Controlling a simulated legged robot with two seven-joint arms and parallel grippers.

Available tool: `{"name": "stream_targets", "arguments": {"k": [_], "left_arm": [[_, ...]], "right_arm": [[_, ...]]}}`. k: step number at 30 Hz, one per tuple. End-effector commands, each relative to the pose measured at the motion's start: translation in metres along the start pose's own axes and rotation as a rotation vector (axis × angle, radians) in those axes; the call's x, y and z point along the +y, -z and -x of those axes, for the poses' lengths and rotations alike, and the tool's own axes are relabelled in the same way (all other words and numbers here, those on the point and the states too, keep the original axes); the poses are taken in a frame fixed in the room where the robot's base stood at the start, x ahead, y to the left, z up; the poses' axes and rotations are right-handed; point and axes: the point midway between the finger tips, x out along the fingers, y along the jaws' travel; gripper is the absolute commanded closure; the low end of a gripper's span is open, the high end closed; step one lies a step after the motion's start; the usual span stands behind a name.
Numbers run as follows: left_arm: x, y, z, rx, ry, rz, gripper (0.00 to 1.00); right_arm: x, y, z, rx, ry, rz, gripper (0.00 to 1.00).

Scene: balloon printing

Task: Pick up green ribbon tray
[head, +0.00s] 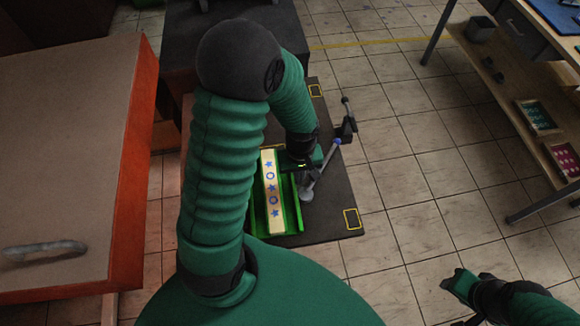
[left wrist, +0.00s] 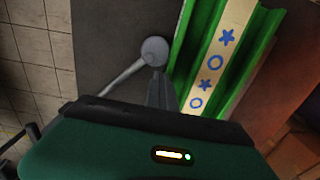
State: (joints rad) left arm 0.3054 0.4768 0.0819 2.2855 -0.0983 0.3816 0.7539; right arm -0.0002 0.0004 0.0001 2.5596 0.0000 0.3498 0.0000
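The green ribbon tray (head: 294,214) lies on a dark mat or board in the head view, a long channel with raised green walls. A cream ribbon (head: 269,190) with blue stars and circles lies along it. The tray also shows in the left wrist view (left wrist: 258,50). My left gripper (head: 304,186) is at the tray's right wall in the head view. Its grey fingers (left wrist: 163,90) look close together beside the tray's edge in the left wrist view; whether they hold the wall cannot be told. My right gripper (head: 458,284) is at lower right, away from the tray.
A grey lever with a round end (left wrist: 154,51) is close to my left fingers. The dark board (head: 338,195) bears yellow corner marks. An orange-sided table (head: 125,170) stands at left. A shelved bench (head: 515,120) is at right, with tiled floor between.

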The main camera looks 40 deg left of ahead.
Motion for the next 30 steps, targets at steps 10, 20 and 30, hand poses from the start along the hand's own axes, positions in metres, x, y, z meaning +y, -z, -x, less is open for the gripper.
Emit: {"name": "stream_targets", "arguments": {"k": [10,20,30], "left_arm": [[0.028,-0.067,0.008,0.000,0.001,-0.003,1.00],[0.038,-0.094,0.012,0.000,0.001,0.001,1.00],[0.039,-0.094,0.012,0.000,0.001,0.002,0.90]], "right_arm": [[0.000,-0.002,-0.007,0.000,0.000,0.000,0.64],[0.000,-0.002,-0.009,0.000,0.000,0.000,0.64],[0.000,-0.002,-0.009,0.000,0.000,0.000,0.64]]}}
